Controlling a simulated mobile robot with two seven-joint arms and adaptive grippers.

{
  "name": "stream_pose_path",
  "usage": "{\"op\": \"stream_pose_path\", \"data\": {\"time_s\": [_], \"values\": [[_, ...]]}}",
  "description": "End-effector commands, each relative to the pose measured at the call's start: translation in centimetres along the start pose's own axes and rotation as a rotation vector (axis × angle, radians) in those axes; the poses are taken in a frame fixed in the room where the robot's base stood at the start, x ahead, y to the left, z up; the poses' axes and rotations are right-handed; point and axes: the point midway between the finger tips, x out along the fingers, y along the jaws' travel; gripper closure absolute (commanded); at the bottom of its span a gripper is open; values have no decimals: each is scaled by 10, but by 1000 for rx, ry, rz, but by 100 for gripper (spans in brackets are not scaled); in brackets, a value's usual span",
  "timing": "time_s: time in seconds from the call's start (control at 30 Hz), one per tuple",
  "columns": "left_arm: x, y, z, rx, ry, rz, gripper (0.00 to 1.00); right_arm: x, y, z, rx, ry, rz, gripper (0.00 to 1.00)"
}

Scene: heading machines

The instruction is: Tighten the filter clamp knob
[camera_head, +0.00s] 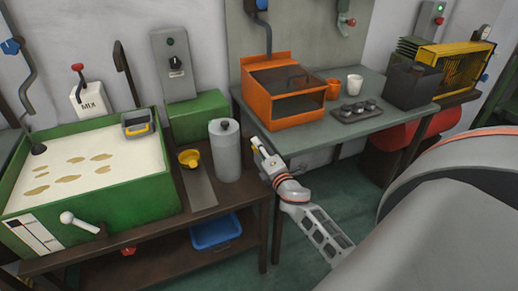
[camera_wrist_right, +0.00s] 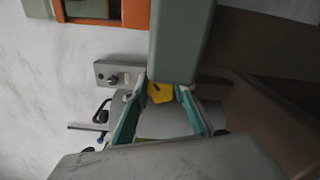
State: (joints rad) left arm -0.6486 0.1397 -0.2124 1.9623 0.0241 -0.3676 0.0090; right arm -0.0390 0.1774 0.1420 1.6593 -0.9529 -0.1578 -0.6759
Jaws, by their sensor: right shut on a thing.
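My right gripper (camera_head: 261,154) is just right of a grey cylinder (camera_head: 226,158) with a dark cap, close to the near left corner of the grey-green table. A small yellow piece (camera_head: 256,142) shows at its tips. In the right wrist view the teal-lined fingers (camera_wrist_right: 160,98) close on this yellow knob-like piece (camera_wrist_right: 158,92), which has a dark slot. I cannot tell for sure that it is the filter clamp knob, or what it is fixed to. My left gripper is not in view.
The grey-green table (camera_head: 315,133) carries an orange box (camera_head: 295,118), cups and a dark box (camera_head: 413,86). On the left, a green tank (camera_head: 130,203) of pale liquid and a yellow funnel-like cup (camera_head: 189,158) stand on a brown bench (camera_head: 150,238).

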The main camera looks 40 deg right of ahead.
Motion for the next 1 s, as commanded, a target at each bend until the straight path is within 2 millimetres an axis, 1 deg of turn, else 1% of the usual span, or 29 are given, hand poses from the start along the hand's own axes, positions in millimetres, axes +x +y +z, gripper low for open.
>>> {"op": "stream_pose_path", "data": {"time_s": [0.6,0.8,1.0], "values": [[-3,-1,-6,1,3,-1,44,0,3,-1,-579,2,0,96],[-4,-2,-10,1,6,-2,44,0,3,-1,-727,2,-1,96],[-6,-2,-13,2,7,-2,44,0,4,-2,-832,1,-1,96]]}}
